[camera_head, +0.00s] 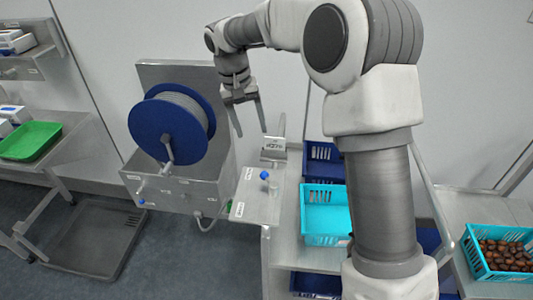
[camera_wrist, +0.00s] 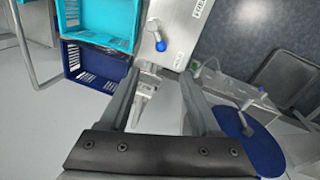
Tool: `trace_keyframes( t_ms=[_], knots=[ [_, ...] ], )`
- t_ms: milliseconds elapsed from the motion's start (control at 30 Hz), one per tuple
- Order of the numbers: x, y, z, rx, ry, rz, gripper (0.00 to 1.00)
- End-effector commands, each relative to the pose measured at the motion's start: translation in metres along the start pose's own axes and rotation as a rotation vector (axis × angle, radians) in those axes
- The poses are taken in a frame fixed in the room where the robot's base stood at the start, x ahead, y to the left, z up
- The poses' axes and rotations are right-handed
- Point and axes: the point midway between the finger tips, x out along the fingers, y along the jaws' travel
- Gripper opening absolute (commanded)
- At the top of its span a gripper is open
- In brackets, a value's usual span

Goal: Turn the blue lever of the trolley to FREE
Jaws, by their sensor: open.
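The blue lever shows as a blue knob (camera_head: 264,175) on a bare metal plate (camera_head: 262,206) at the left end of the trolley. In the wrist view the knob (camera_wrist: 160,46) lies beyond my fingertips, near the top middle. The plate carries two small labels; one (camera_wrist: 199,8) at the top edge of the wrist view seems to read FREE. The lever's arm is small, so I cannot tell its exact setting. My gripper (camera_head: 252,132) is open and empty, above and behind the plate, apart from the knob. Its two fingers also show in the wrist view (camera_wrist: 158,92).
A blue cable reel (camera_head: 168,125) on a metal box stands left of the plate. A metal bracket (camera_head: 274,147) rises behind the knob. Turquoise (camera_head: 324,212) and dark blue crates (camera_head: 322,152) sit right of the plate. A crate of dates (camera_head: 500,250) is far right.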

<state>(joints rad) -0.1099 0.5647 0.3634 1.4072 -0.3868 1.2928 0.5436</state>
Motion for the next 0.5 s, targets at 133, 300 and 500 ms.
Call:
trace_keyframes(
  t_ms=[133, 300, 500],
  knots=[
    [0.005, -0.005, -0.005, 0.003, -0.013, 0.001, 0.64],
    [0.023, -0.005, -0.004, 0.004, -0.015, 0.003, 0.64],
    [0.064, -0.004, -0.003, 0.004, -0.017, 0.002, 0.64]
  ],
)
